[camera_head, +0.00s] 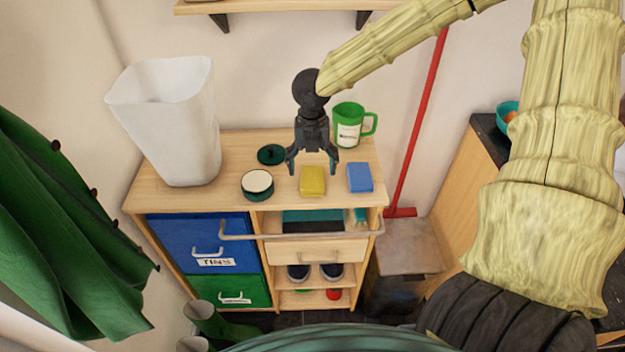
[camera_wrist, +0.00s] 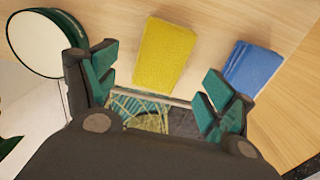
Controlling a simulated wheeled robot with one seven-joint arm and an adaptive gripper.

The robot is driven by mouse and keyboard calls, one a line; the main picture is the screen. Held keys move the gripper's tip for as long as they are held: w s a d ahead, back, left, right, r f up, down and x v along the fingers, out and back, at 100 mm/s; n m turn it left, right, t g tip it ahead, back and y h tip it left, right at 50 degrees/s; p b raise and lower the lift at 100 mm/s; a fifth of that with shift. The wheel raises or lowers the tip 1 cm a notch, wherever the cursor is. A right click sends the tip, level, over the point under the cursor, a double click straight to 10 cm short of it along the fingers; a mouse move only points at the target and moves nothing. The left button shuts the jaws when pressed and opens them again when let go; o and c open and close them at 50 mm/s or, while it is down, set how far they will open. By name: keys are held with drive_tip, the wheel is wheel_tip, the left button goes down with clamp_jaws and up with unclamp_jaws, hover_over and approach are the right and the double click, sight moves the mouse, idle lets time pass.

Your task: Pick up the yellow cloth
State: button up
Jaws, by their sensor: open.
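The yellow cloth (camera_head: 312,180) is a small folded block lying flat on the wooden cabinet top, near its front edge. It also shows in the wrist view (camera_wrist: 164,54), beyond and between my fingertips. My gripper (camera_head: 312,170) is open and empty, with its fingers pointing down above the cabinet top near the cloth. In the wrist view its teal-padded fingers (camera_wrist: 160,90) are spread apart, and the cloth is not between the pads. I cannot tell the exact height of the fingertips above the surface.
A blue cloth (camera_head: 360,178) lies right of the yellow one. A round tin (camera_head: 258,186) and dark green lid (camera_head: 271,154) are to the left. A green mug (camera_head: 350,126) stands behind, a white bin (camera_head: 170,120) at far left. A rail (camera_head: 310,235) runs along the front.

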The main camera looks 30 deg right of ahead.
sight(313, 176)
drive_tip(key=shift+w+d+f+p, duration=0.15)
drive_tip(key=shift+f+p, duration=0.4)
drive_tip(key=shift+f, duration=2)
drive_tip(key=shift+c, duration=0.5)
drive_tip(key=c, duration=0.9)
